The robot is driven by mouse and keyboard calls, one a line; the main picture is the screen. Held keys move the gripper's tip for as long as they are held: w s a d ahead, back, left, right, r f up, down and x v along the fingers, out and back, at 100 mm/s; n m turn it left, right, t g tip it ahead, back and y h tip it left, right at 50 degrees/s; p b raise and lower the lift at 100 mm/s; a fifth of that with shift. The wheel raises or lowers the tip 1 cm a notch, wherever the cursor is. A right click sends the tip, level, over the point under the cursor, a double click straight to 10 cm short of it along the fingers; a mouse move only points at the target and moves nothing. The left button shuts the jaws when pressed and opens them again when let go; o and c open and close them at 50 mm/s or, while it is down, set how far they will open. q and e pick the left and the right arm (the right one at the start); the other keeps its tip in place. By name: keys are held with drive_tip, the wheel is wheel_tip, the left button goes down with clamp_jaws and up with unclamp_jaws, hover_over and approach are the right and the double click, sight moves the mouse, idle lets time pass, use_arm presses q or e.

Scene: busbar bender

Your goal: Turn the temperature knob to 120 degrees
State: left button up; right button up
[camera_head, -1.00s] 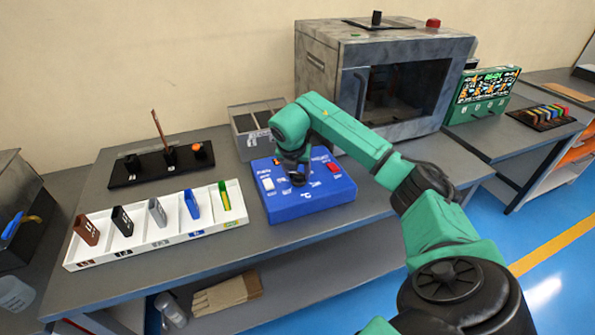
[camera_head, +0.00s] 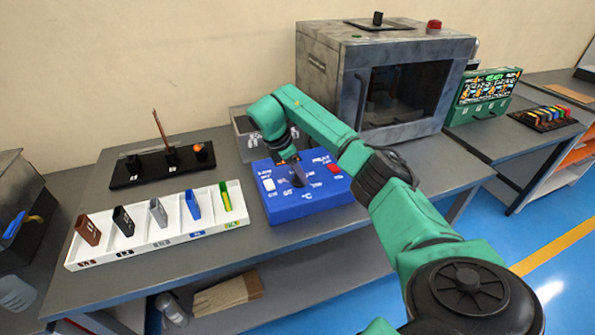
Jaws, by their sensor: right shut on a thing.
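The blue control box (camera_head: 290,213) sits on the grey workbench, with white markings, a white switch (camera_head: 268,184) and a red switch (camera_head: 335,169) on its top. My right gripper (camera_head: 298,179) reaches down onto the middle of the box top. It is shut on the dark temperature knob, which is mostly hidden between the fingers. The knob's pointer and its exact setting cannot be read. My left gripper is not in view.
A white tray (camera_head: 155,244) with several coloured pieces lies left of the box. A black board (camera_head: 130,176) with small controls is behind it. A grey box (camera_head: 243,148) and a large oven-like machine (camera_head: 335,90) stand behind. The bench front is clear.

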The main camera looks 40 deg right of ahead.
sight(293, 180)
drive_tip(key=shift+w+r+m, duration=0.1)
drive_tip(key=shift+m, duration=0.5)
drive_tip(key=o, duration=1.4)
drive_tip(key=b+v, duration=0.1)
drive_tip(key=v, duration=0.2)
drive_tip(key=shift+w, duration=0.1)
drive_tip(key=p+v, duration=0.4)
drive_tip(key=v, duration=0.7)
drive_tip(key=shift+w+r, duration=0.2)
